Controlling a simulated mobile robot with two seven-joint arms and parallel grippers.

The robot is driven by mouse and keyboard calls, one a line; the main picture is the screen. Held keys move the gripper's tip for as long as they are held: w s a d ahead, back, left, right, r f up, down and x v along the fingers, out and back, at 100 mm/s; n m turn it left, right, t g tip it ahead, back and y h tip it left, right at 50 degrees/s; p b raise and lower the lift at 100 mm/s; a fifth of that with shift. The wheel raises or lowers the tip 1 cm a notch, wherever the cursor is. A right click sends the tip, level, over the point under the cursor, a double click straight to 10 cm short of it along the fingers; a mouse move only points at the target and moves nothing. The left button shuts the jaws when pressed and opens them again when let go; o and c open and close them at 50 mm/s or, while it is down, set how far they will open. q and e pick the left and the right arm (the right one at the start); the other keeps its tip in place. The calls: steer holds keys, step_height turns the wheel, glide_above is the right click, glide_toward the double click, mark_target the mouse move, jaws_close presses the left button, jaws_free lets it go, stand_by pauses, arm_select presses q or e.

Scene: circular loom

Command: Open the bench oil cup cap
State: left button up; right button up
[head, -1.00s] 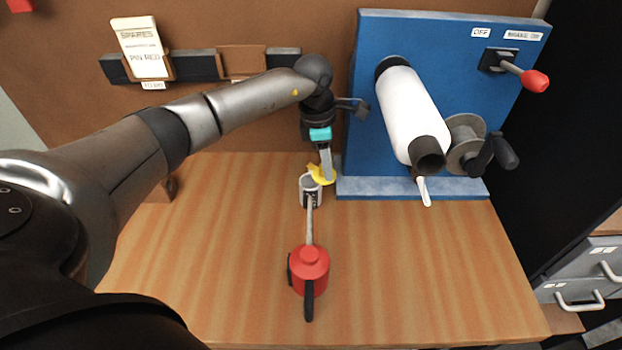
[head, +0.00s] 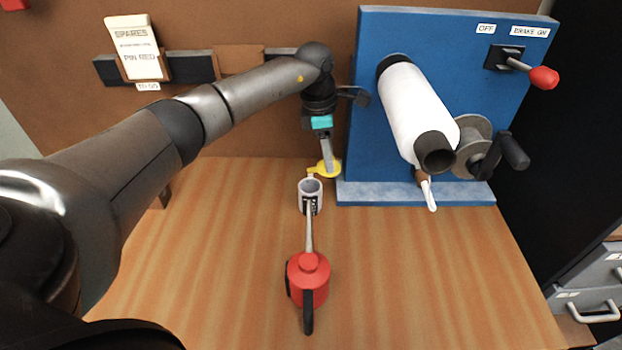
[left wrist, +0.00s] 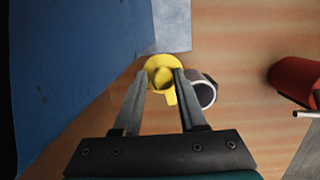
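The grey oil cup (head: 310,190) stands on the bench with its mouth uncovered and its dark inside showing. The yellow cap (head: 328,168) is behind and to the right of the cup, off its mouth. In the left wrist view the cap (left wrist: 163,78) is a round disc with a raised middle and a tab, beside the cup (left wrist: 206,92). I cannot tell if the cap is still joined to the cup. My left gripper (head: 326,166) points down at the cap. Its fingers (left wrist: 160,74) are apart, with the cap between or just beyond the tips. My right gripper is not in view.
A red oil can (head: 308,272) stands in front of the cup, its thin spout pointing at the cup. The blue machine panel (head: 365,150), with a white roller (head: 418,108) and crank, rises close on the right. The wooden bench (head: 220,260) is clear at left.

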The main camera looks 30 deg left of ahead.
arm_select(q)
steer(key=shift+o, duration=1.4)
steer(key=shift+s+a+f, duration=0.35)
steer(key=shift+f, duration=0.05)
steer(key=r+p, duration=0.1)
steer(key=r, duration=0.1)
steer(key=r+p, duration=0.2)
steer(key=r, duration=0.1)
steer(key=r+p, duration=0.2)
steer(key=shift+w+d+r, duration=0.1)
steer(key=shift+w+r, duration=0.15)
steer(key=shift+r, duration=0.15)
steer(key=shift+f, duration=0.1)
steer(key=shift+s+f, duration=0.1)
